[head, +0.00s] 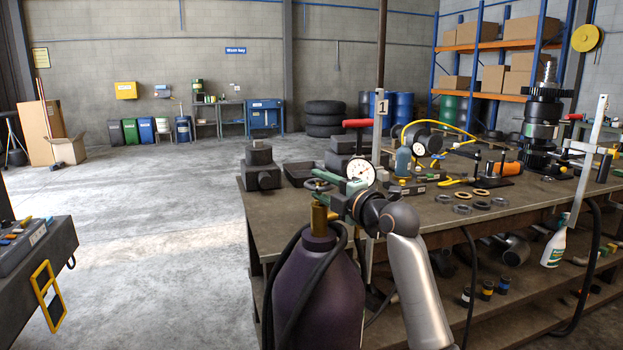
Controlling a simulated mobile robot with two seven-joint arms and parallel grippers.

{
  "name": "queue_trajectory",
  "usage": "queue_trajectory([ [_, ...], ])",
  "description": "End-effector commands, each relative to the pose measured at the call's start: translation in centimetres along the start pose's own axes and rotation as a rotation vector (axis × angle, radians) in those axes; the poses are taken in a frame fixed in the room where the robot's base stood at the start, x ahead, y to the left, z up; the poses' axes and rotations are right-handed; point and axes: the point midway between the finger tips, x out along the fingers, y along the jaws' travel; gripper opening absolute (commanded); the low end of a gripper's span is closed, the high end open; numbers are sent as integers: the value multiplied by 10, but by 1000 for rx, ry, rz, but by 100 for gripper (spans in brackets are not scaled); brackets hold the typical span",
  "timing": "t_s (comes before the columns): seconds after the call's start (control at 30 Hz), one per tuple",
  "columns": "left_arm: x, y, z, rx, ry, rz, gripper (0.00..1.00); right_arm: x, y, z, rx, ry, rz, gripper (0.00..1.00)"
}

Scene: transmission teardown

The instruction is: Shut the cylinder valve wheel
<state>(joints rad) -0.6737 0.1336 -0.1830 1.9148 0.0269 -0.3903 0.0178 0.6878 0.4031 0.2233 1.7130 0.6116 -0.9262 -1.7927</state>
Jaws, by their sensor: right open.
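A dark purple gas cylinder (318,292) stands upright in front of the workbench, with a brass valve (319,217) on top. A small dark valve wheel (317,185) shows above the brass valve. My right gripper (332,200) is open at the valve, at the end of my silver arm coming up from the bottom right. Its fingers are close to the wheel and partly overlap the valve; I cannot tell whether they touch it. A white-faced gauge (361,174) shows just right of the wheel. My left gripper is not in view.
A dark hose (272,290) loops around the cylinder. The workbench (440,215) behind holds rings, tools, another gauge (420,148) and a tall gear stack (541,120). The concrete floor to the left is largely clear.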

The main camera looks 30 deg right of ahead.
Motion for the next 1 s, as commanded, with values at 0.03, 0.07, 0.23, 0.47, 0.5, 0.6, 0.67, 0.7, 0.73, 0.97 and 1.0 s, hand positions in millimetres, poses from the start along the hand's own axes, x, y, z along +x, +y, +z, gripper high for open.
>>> queue_trajectory([
  [0.03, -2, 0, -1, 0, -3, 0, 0, 8, 2, -1, 4, 2, 0, 47],
  [0.07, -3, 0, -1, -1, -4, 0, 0, 12, 1, -1, 4, 2, -1, 47],
  [0.23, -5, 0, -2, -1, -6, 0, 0, 29, 1, 0, 1, 0, -1, 47],
  [0.47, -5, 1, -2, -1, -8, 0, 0, 38, 0, -1, -1, 0, -1, 47],
  [0.5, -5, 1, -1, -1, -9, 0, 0, 38, -1, -1, -1, 0, -1, 47],
  [0.6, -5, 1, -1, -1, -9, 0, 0, 38, -1, -1, -1, 0, -1, 47],
  [0.67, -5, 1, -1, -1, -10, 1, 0, 38, -1, -1, -1, 0, -1, 47],
  [0.7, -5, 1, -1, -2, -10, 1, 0, 38, -1, -1, -1, 0, -1, 46],
  [0.73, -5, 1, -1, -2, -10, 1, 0, 38, -1, 0, -1, 0, -1, 42],
  [0.97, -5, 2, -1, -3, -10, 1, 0, 37, -1, 0, -1, 0, -1, 16],
  [1.0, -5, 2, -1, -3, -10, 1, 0, 37, -1, 0, -1, 0, -1, 12],
])
